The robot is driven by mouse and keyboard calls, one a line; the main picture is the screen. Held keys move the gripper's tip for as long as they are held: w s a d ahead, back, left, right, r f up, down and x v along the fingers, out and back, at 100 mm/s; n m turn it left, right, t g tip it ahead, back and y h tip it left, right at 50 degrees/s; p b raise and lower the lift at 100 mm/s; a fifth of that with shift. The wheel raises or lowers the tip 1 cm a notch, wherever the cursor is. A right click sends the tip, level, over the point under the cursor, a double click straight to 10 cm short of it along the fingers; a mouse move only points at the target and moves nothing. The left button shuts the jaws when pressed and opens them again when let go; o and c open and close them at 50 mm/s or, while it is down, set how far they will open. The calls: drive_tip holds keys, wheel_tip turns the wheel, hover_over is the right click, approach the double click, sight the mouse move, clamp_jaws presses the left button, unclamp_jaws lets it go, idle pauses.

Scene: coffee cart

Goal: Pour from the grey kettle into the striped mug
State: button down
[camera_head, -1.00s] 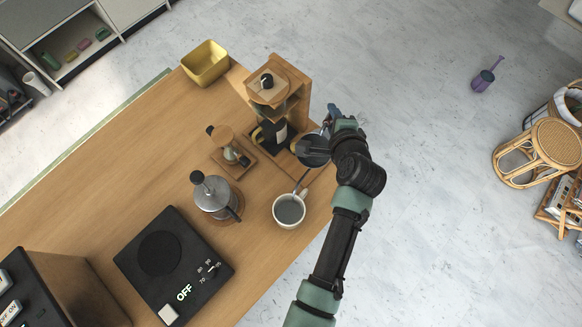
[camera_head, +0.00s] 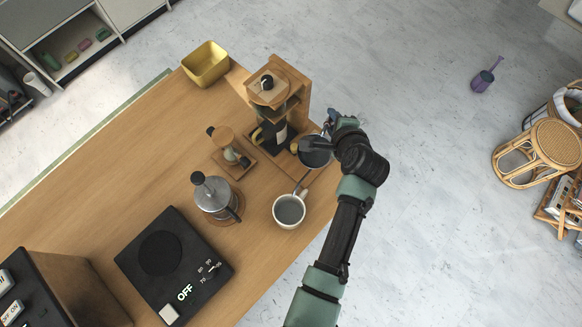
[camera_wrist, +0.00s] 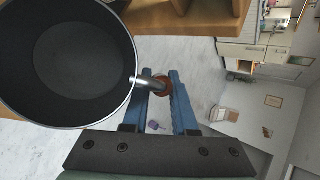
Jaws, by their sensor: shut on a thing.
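The grey kettle (camera_head: 314,153) is held at the right edge of the wooden counter in the head view, with its spout reaching down-left to the rim of the mug. Its round dark inside (camera_wrist: 70,68) fills the upper left of the wrist view. My gripper (camera_wrist: 160,88) has its blue fingers shut on the kettle's handle; in the head view its fingers (camera_head: 333,119) are partly hidden. The mug (camera_head: 276,212) stands upright on the counter, pale outside, with grey inside. Its stripes are too small to make out, and I cannot tell whether liquid is flowing.
A French press (camera_head: 213,195) stands left of the mug. A yellow bin (camera_head: 205,64) is at the back.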

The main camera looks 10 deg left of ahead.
drive_tip(key=shift+r, duration=0.2)
drive_tip(key=shift+r, duration=0.35)
drive_tip(key=shift+s+a+r+t, duration=0.1)
drive_tip(key=shift+t, duration=0.2)
idle(0.3)
drive_tip(key=shift+s+r+t+p, duration=0.1)
drive_tip(key=shift+r+t+p, duration=0.2)
drive_tip(key=shift+r, duration=0.1)
idle(0.4)
drive_tip(key=shift+s+a+r+n+t, duration=0.1)
drive_tip(key=shift+s+r+n+t, duration=0.15)
drive_tip(key=shift+r, duration=0.3)
drive_tip(key=shift+w, duration=0.1)
idle(1.7)
drive_tip(key=shift+w+f+g+p, duration=0.2)
drive_tip(key=shift+f+g, duration=0.1)
drive_tip(key=shift+f, duration=0.25)
drive_tip(key=shift+w+f+g+p, duration=0.15)
drive_tip(key=shift+f+g, duration=0.1)
drive_tip(key=shift+f, duration=0.25)
